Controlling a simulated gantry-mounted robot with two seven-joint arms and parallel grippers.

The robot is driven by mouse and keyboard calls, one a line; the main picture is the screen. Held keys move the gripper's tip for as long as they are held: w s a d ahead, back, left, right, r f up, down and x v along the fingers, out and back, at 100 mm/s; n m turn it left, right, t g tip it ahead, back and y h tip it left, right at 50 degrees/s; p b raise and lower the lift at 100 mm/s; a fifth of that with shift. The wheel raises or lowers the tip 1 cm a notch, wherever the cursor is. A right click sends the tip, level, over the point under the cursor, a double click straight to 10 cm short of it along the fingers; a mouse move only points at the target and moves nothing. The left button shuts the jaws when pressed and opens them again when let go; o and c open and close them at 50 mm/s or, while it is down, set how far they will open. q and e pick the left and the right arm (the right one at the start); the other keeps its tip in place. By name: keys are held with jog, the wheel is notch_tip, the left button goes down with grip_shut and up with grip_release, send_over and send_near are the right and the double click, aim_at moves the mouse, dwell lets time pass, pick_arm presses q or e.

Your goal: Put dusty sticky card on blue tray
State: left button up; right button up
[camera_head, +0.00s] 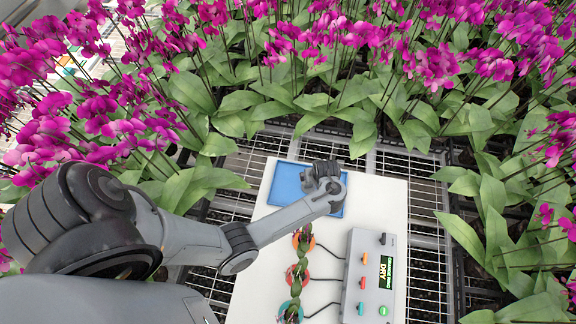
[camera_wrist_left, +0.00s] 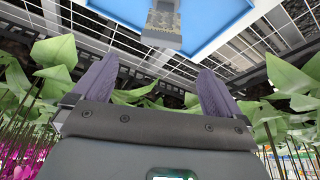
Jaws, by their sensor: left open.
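The blue tray (camera_head: 284,184) lies at the far end of a white board, partly hidden behind my left arm and gripper. In the left wrist view the blue tray (camera_wrist_left: 222,18) is at the top. A grey, speckled piece with a plain pale front part, apparently the dusty sticky card (camera_wrist_left: 163,24), shows over the tray and overlaps its near edge. I cannot tell whether it rests flat. My left gripper (camera_head: 325,178) is over the tray in the head view. In the left wrist view its fingers (camera_wrist_left: 155,75) are apart, with nothing between them. My right gripper is out of view.
A grey control box (camera_head: 368,275) with coloured buttons and a "DRY" display stands on the white board (camera_head: 392,205). Left of it is a row of coloured rings with green plant pieces (camera_head: 298,270), wired to the box. Pink orchids (camera_head: 430,65) crowd around the wire bench.

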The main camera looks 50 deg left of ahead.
pick_arm(q)
jog(key=s+d+r+m+h, duration=0.2)
jog(key=s+d+r+m, duration=0.1)
jog(key=s+r+m, duration=0.4)
jog(key=s+d+r+m+t+h, duration=0.1)
jog(key=s+d+r+m+h, duration=0.1)
jog(key=s+r+m, duration=0.5)
jog(key=s+d+r, duration=0.1)
jog(key=s+r, duration=0.2)
jog(key=s, duration=0.4)
jog(key=shift+s+d+m, duration=0.15)
jog(key=shift+d+m, duration=0.15)
jog(key=shift+d, duration=0.1)
jog(key=shift+r, duration=0.1)
